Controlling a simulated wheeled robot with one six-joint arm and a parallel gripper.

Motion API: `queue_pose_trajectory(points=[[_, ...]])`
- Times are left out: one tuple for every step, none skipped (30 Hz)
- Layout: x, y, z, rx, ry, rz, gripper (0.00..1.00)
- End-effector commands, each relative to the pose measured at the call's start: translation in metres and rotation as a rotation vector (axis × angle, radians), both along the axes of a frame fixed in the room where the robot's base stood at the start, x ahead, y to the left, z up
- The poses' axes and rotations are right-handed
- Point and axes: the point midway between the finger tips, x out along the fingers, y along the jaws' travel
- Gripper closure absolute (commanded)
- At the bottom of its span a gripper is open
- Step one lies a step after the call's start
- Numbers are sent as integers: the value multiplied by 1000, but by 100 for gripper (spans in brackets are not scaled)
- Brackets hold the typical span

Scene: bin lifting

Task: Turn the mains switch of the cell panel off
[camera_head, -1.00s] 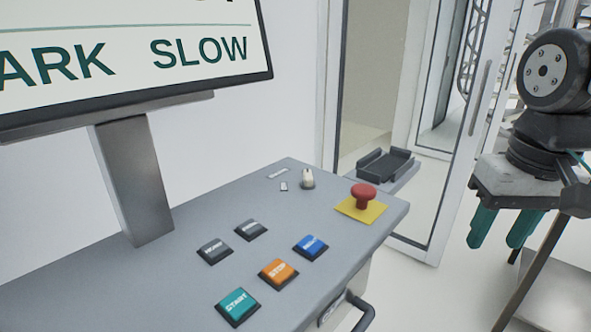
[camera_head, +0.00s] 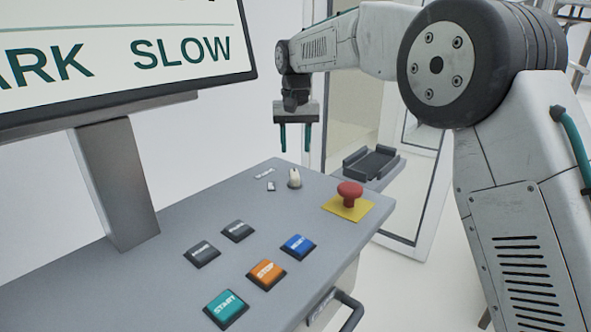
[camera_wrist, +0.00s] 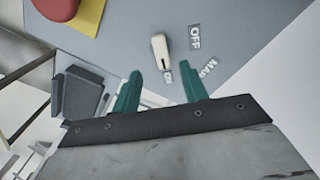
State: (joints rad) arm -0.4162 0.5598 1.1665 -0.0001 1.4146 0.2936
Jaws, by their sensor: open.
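The mains switch is a small cream knob (camera_head: 294,178) on the grey panel top (camera_head: 220,199), near its far corner. In the wrist view the knob (camera_wrist: 158,46) is long and narrow, its lower end close to a small "ON" label (camera_wrist: 168,76). An "OFF" label (camera_wrist: 195,37) lies to its right, and a partly hidden "MAINS" label (camera_wrist: 208,67) lies below that. My gripper (camera_head: 295,150) hangs above the knob, its two teal fingers pointing down, open and empty. The fingers (camera_wrist: 165,80) are apart from the knob in the wrist view.
A red mushroom button (camera_head: 349,193) on a yellow plate stands right of the knob. Several push buttons, including orange STOP (camera_head: 266,272) and green START (camera_head: 226,308), lie nearer. A screen (camera_head: 120,45) on a post stands left. A dark tray (camera_head: 371,163) is beyond the panel.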

Motion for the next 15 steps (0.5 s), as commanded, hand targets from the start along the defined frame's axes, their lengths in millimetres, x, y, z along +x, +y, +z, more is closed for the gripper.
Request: queue_pose_trajectory(points=[[1,2,-5,0,2,1,56],[2,3,-8,0,2,1,56],[2,3,-12,-1,3,1,56],[1,3,-17,-1,4,1,56],[1,2,-21,-1,4,1,56],[1,2,-27,-1,3,0,56],[1,2,-33,-1,4,0,56],[1,2,-38,-1,4,0,56],[1,2,-44,-1,4,0,56],[1,1,-49,-1,4,0,56],[1,1,-54,-1,3,0,56],[1,1,-59,-1,3,0,56],[1,1,-63,-1,3,0,56],[2,1,-67,-1,2,0,56],[1,1,-71,-1,3,0,56]])
